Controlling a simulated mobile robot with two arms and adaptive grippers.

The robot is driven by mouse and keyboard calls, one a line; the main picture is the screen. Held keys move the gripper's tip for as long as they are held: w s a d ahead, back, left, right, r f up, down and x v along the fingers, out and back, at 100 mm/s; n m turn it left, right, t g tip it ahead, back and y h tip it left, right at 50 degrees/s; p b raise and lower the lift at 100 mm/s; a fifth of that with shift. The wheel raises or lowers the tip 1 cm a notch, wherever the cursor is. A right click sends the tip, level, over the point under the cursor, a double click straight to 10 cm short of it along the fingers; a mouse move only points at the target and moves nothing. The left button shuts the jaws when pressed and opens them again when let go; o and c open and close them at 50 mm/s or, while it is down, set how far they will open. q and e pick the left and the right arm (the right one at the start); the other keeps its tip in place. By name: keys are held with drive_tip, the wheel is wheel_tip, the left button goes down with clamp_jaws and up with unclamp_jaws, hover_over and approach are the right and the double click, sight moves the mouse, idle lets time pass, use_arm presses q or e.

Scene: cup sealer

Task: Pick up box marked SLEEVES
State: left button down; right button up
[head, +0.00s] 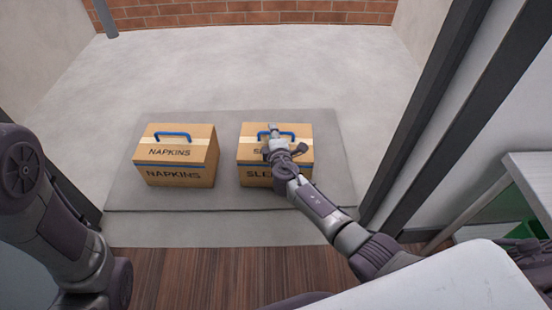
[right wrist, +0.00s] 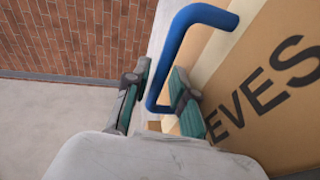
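The cardboard box marked SLEEVES (head: 252,164) sits on a grey mat, with a blue handle (head: 290,134) on its top. My right gripper (head: 273,132) is over the top of this box at the handle and covers part of the lettering. In the right wrist view my right gripper (right wrist: 156,92) has its two fingers apart. The long bar of the blue handle (right wrist: 172,55) runs between them, closer to the right finger; I cannot tell whether it touches. The letters "EVES" show on the box (right wrist: 262,100) there. My left gripper is outside the views.
A similar box marked NAPKINS (head: 175,160) stands to the left, with a gap between the boxes. The grey mat (head: 225,200) lies on the floor. Dark door frames rise at the right, a brick wall (head: 250,12) stands at the back, and the floor behind the boxes is clear.

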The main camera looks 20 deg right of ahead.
clamp_jaws()
drive_tip(key=shift+r, duration=0.2)
idle(0.4)
